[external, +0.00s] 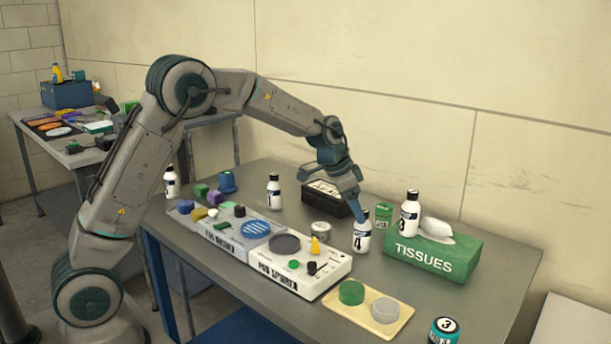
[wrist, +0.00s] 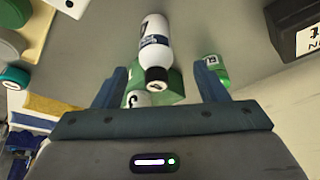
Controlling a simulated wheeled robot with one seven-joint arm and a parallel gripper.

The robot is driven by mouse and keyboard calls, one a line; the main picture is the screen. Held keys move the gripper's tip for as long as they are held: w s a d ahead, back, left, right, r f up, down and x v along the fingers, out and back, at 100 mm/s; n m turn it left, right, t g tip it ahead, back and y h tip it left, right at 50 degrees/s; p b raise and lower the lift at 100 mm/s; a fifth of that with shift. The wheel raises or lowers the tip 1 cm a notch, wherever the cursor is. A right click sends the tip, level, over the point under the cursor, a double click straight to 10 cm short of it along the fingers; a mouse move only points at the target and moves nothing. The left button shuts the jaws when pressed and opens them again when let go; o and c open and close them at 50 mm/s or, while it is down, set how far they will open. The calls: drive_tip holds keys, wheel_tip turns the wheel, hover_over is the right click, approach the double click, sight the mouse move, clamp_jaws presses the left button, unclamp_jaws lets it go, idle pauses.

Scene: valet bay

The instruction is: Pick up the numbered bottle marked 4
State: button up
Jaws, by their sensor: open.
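The bottle marked 4 (external: 361,240) is a white bottle with a dark label, standing upright on the table left of the tissue box. In the wrist view a white bottle with a black cap (wrist: 155,38) lies ahead, between the lines of my two fingers; it appears to be the same bottle. My gripper (external: 352,200) is open and empty, at the top of bottle 4 in the external view. Its fingers also show in the wrist view (wrist: 158,82), one on each side of the cap.
A green tissue box (external: 430,260) stands close right, with bottle 3 (external: 409,213) by it. A small green container (external: 383,214) and a black box (external: 325,201) are behind. A white panel (external: 315,285) and a yellow tray (external: 388,328) are in front.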

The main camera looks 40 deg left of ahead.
sight(363, 226)
drive_tip(key=shift+d+p+x, duration=0.2)
drive_tip(key=shift+p+x, duration=0.6)
drive_tip(key=shift+x, duration=2.45)
drive_tip(key=shift+s, duration=0.15)
drive_tip(key=c, duration=1.2)
